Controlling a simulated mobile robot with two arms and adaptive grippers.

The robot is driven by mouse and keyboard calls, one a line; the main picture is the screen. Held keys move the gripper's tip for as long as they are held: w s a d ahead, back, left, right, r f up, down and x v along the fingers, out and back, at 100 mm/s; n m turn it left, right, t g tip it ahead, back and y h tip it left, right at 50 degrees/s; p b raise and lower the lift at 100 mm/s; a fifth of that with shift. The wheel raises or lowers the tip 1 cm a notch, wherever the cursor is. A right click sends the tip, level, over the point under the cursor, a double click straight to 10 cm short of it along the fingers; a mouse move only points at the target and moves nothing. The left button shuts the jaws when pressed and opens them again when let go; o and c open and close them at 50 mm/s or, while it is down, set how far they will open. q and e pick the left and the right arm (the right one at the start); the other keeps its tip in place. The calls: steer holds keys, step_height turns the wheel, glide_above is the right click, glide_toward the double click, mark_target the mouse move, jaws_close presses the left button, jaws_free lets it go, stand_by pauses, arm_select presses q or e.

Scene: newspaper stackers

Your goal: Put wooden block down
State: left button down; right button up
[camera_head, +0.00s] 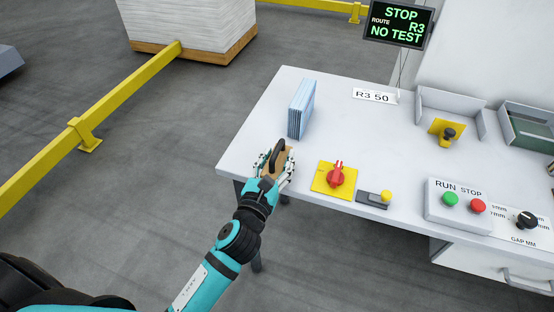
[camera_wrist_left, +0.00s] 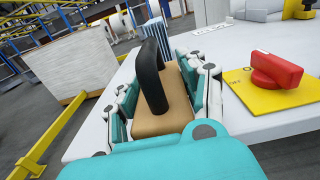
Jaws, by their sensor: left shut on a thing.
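The wooden block (camera_wrist_left: 165,118) is light brown with a black arched handle (camera_wrist_left: 151,75) on top. My left gripper (camera_head: 275,169) is shut on the block, with its teal fingers on both sides of it. In the head view the wooden block (camera_head: 284,160) is at the left front edge of the white table (camera_head: 245,150). I cannot tell whether its underside touches the table top. My right gripper does not show in either view.
A blue-white stack (camera_head: 301,108) stands upright behind the block. A red rotary switch (camera_head: 337,175) on a yellow plate is to the right.

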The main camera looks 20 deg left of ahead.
arm_select(q)
steer(key=c, duration=0.7)
jaws_free()
steer(key=shift+f, duration=0.1)
steer(key=s+b, duration=0.3)
steer(key=s, duration=0.8)
steer(key=s+f+n+g, duration=0.25)
steer(key=f+n, duration=0.25)
steer(key=f, duration=0.7)
steer(key=s+a+f+n+g, duration=0.1)
steer(key=s+f+n+g, duration=0.3)
steer(key=f, duration=0.9)
steer(key=f+n+g, duration=0.2)
steer(key=f+n, duration=0.4)
steer(key=f, duration=0.6)
steer(key=s+a+f+n+g, duration=0.4)
steer(key=s+f+n, duration=0.5)
steer(key=s+f, duration=0.2)
steer(key=s+a+f+n+g, duration=0.3)
steer(key=s+f+n, duration=0.7)
steer(key=s, duration=0.4)
steer(key=shift+s+a+f+g+y, duration=0.3)
steer(key=shift+s+a+f+g, duration=0.1)
steer(key=shift+g, duration=0.35)
